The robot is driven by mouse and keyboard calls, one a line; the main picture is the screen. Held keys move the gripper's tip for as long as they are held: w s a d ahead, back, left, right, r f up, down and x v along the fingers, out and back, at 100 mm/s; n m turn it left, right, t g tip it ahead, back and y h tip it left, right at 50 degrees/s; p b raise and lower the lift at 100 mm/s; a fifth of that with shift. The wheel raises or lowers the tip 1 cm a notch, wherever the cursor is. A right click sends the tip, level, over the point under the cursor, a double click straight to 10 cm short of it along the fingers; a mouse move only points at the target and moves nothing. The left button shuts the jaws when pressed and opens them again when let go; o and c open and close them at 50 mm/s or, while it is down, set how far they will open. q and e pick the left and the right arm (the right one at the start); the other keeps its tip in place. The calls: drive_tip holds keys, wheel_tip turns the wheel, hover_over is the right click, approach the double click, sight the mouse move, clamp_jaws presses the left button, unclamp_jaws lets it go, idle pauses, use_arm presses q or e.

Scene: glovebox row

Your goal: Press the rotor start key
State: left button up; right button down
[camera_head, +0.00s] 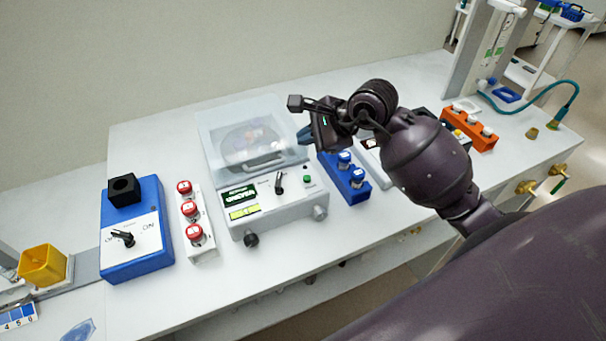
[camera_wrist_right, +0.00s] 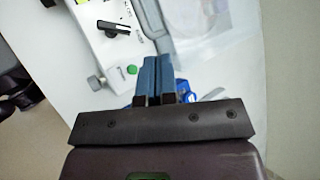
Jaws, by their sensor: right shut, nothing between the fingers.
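The centrifuge (camera_head: 270,205) is a white box with a clear lid (camera_head: 252,137), which looks lowered over the rotor. Its front panel carries a small display, a black knob (camera_head: 279,184) and a round green key (camera_head: 307,179). In the right wrist view the green key (camera_wrist_right: 132,69) lies left of the fingers, near the black knob (camera_wrist_right: 113,28). My right gripper (camera_head: 304,134) is shut and empty, its blue fingertips (camera_wrist_right: 157,62) beside the lid's right side, apart from the green key in the picture. Any contact with the lid cannot be told. My left gripper is not in view.
A blue rack (camera_head: 345,188) with capped vials stands right of the centrifuge, partly under my right arm. A white rack with red-capped vials (camera_head: 195,234) and a blue switch box (camera_head: 137,258) stand left. An orange rack (camera_head: 469,132) is at far right.

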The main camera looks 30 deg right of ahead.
drive_tip(key=shift+f, duration=0.1)
drive_tip(key=b, duration=0.4)
hover_over(307, 179)
wheel_tip(307, 179, down, 7)
drive_tip(key=shift+f, duration=0.2)
drive_tip(key=shift+f+b, duration=0.7)
drive_tip(key=shift+r, duration=0.1)
idle(0.7)
idle(0.7)
